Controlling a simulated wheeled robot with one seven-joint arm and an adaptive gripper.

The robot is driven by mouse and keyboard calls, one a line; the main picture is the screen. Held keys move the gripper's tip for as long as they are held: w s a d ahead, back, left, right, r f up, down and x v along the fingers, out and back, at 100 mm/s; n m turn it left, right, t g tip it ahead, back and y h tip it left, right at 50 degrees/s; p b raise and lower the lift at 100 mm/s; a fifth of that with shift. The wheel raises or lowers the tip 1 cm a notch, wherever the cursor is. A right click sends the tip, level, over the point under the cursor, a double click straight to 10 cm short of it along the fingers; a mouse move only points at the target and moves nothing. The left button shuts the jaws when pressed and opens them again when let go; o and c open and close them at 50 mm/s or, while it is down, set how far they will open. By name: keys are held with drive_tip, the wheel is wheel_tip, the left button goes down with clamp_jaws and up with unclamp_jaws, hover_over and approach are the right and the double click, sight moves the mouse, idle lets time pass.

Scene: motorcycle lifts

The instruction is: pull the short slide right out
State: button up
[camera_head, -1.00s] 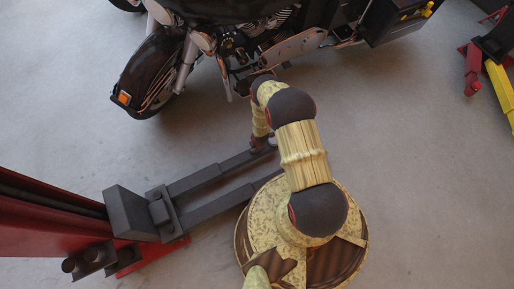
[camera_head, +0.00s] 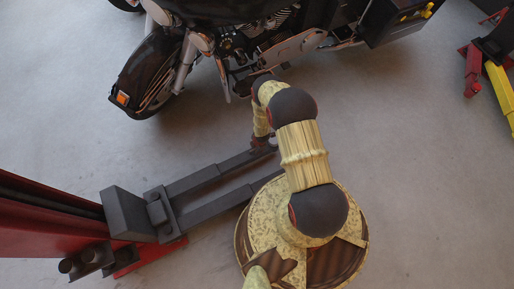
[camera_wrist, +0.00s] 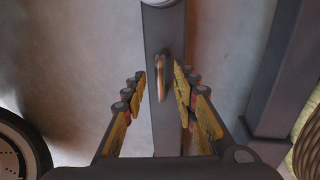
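Two dark grey telescoping bars reach right from a dark block on the red lift post. My gripper (camera_head: 262,146) is at the outer end of the upper bar (camera_head: 205,178), which I take to be the short slide; its tips are hard to see in the head view. In the wrist view the grey slide (camera_wrist: 161,25) runs up the middle, with a tan upright handle (camera_wrist: 161,78) on it. My gripper (camera_wrist: 163,76) has its fingers apart on either side of the handle. A gap shows on the left; contact on the right is unclear.
The second bar (camera_head: 230,201) runs parallel beside my base; it also shows at right in the wrist view (camera_wrist: 282,75). The red post (camera_head: 45,220) and dark block (camera_head: 126,214) are at left. A black motorcycle (camera_head: 160,70) stands behind.

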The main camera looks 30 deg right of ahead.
wheel_tip(320, 180, up, 12)
drive_tip(key=s, duration=0.2)
drive_tip(key=shift+s, duration=0.15)
idle(0.6)
drive_tip(key=shift+a+f, duration=0.1)
idle(0.4)
